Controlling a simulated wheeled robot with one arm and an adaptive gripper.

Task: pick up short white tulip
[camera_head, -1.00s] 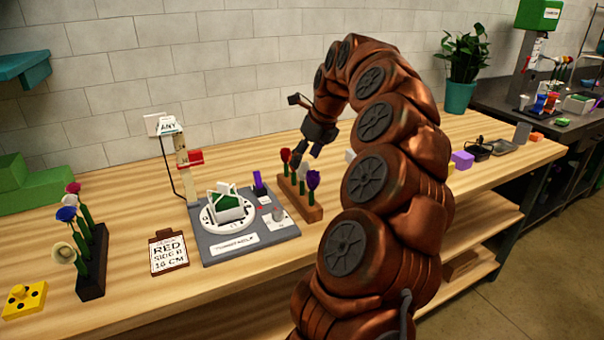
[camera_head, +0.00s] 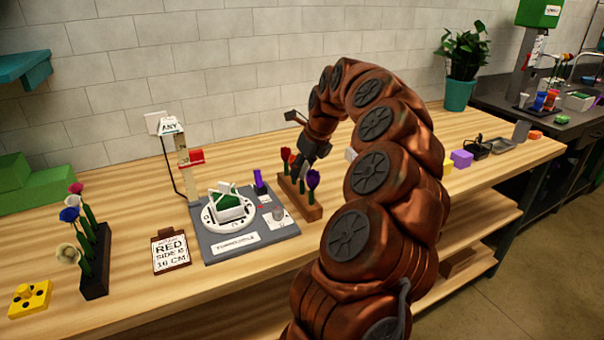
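A wooden rack (camera_head: 311,213) right of the turntable holds short upright flowers. A red tulip (camera_head: 285,154) stands at its far end and a purple tulip (camera_head: 313,179) at its near end. The white tulip between them is mostly hidden now behind my gripper and the purple bloom. My gripper (camera_head: 303,162) points down at the blooms, over the middle of the rack. Its fingers are small and dark here, so I cannot tell whether they are open, shut or touching the white tulip.
A turntable station (camera_head: 245,246) with a white vase-like holder stands left of the rack. A black rack (camera_head: 96,270) with taller flowers is at the far left. An order card (camera_head: 171,252) lies between. Purple and yellow blocks sit right of my arm.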

